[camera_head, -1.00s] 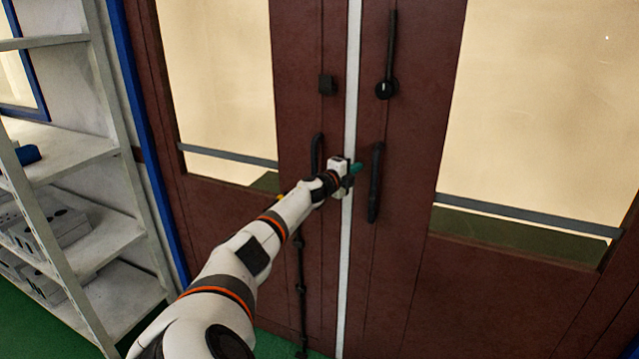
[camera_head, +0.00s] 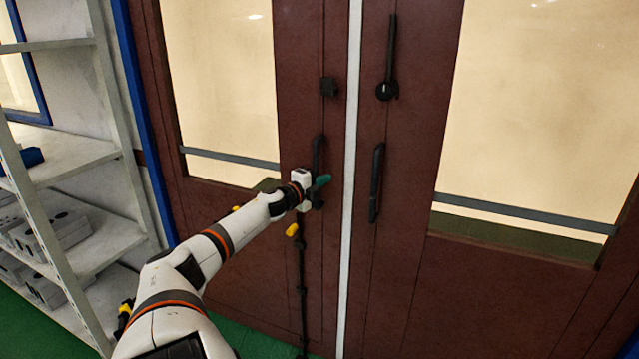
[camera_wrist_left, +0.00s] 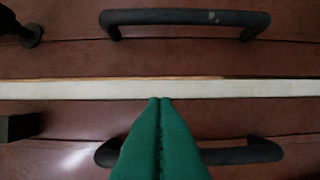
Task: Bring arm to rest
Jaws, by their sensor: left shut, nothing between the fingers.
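My left gripper (camera_head: 320,182) is in front of the left leaf of a dark red double door, just below and beside that leaf's black handle (camera_head: 318,155). Its green fingers are pressed together and empty in the left wrist view (camera_wrist_left: 160,105). There the fingers partly cover one black handle (camera_wrist_left: 240,152), while the other handle (camera_wrist_left: 185,20) lies across the white door seam (camera_wrist_left: 60,90). I cannot tell whether the fingers touch the door. My right gripper is not in view.
The right leaf has a black handle (camera_head: 377,183) and a black lever (camera_head: 387,90). A white shelf rack (camera_head: 75,155) with grey boxes (camera_head: 62,230) stands at the left, close to my left arm. Green floor shows at the bottom.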

